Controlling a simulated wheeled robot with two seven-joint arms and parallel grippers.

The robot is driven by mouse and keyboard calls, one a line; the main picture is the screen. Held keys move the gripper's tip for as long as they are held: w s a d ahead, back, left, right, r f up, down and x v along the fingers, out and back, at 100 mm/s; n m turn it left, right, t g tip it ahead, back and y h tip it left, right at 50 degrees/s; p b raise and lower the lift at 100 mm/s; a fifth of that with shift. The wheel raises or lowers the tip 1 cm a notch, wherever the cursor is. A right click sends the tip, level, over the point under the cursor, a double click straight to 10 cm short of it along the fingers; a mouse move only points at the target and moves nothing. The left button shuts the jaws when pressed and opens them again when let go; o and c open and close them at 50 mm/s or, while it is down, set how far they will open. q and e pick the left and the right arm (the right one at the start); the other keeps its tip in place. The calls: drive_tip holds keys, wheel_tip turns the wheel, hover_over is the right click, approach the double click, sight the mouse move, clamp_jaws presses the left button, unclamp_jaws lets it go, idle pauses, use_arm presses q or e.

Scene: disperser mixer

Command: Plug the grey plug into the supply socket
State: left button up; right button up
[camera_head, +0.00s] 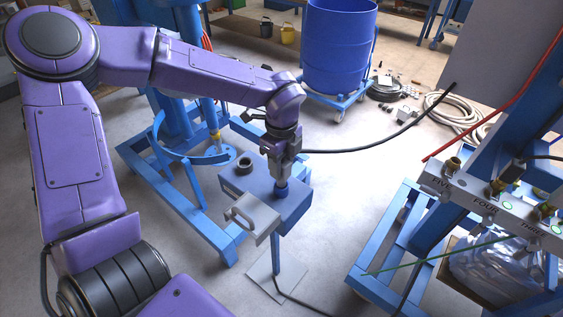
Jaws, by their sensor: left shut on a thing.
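The supply box (292,208) is a blue-grey box on a thin blue post. A dark round socket-like ring (244,164) is on its top, and a light grey flap with a handle (252,216) is at its front left. My left gripper (281,173) points down over the box's right part and is shut on the grey plug, which the fingers mostly hide. A blue round collar (281,189) shows right under the fingertips, at the box top. I cannot tell whether the plug is seated in it. My right gripper is out of view.
A black cable (375,144) runs from near the gripper to a grey panel (508,50). A blue machine frame (190,205) stands behind left. A blue barrel (339,45) is at the back. A rack with labelled valves (490,200) is at right.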

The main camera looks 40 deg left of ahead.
use_arm(q)
drive_tip(key=shift+f+b, duration=1.2)
drive_tip(key=shift+f, duration=0.2)
drive_tip(key=o, duration=1.2)
wheel_tip(320, 180, up, 11)
drive_tip(key=shift+f+b, duration=0.2)
drive_tip(key=shift+b, duration=0.35)
